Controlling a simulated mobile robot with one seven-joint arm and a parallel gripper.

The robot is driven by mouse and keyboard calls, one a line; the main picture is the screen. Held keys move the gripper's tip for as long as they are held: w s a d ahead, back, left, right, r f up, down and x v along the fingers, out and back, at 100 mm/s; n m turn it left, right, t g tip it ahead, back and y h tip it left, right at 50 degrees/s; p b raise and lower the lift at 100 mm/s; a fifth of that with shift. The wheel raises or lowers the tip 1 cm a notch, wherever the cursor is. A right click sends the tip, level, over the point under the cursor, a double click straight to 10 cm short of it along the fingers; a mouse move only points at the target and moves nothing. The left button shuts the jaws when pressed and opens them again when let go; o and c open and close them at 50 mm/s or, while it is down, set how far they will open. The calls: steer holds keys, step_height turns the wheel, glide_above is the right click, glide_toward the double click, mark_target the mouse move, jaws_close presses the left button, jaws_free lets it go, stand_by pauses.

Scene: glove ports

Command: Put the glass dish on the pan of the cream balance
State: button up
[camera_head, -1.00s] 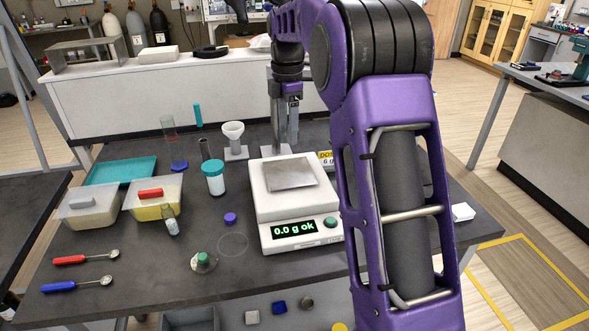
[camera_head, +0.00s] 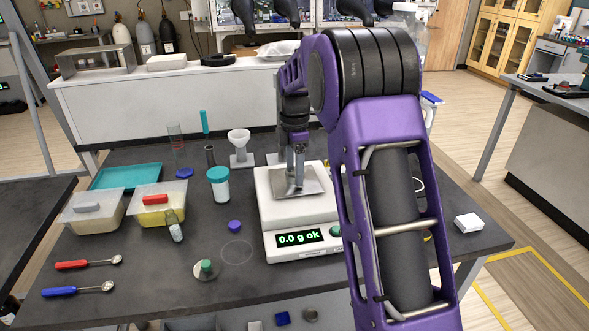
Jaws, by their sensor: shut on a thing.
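The cream balance (camera_head: 287,217) stands on the dark bench, its square metal pan (camera_head: 313,184) on top and its green display reading 0.0 g ok. My gripper (camera_head: 294,190) points down over the left part of the pan, its tips close to the metal. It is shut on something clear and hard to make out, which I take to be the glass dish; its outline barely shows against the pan. I cannot tell whether it touches the pan.
A thin faint ring (camera_head: 237,262) and a clear disc with a green knob (camera_head: 206,268) are left of the balance. Around them are a purple cap (camera_head: 234,225), a teal-capped jar (camera_head: 219,186), a white funnel (camera_head: 240,144) and spoons (camera_head: 90,263).

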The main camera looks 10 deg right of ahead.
steer(key=shift+f, duration=0.15)
steer(key=o, duration=1.3)
steer(key=shift+o, duration=0.2)
step_height(320, 180, up, 12)
steer(key=p, duration=0.1)
steer(key=shift+r+p, duration=0.2)
steer(key=shift+p, duration=0.15)
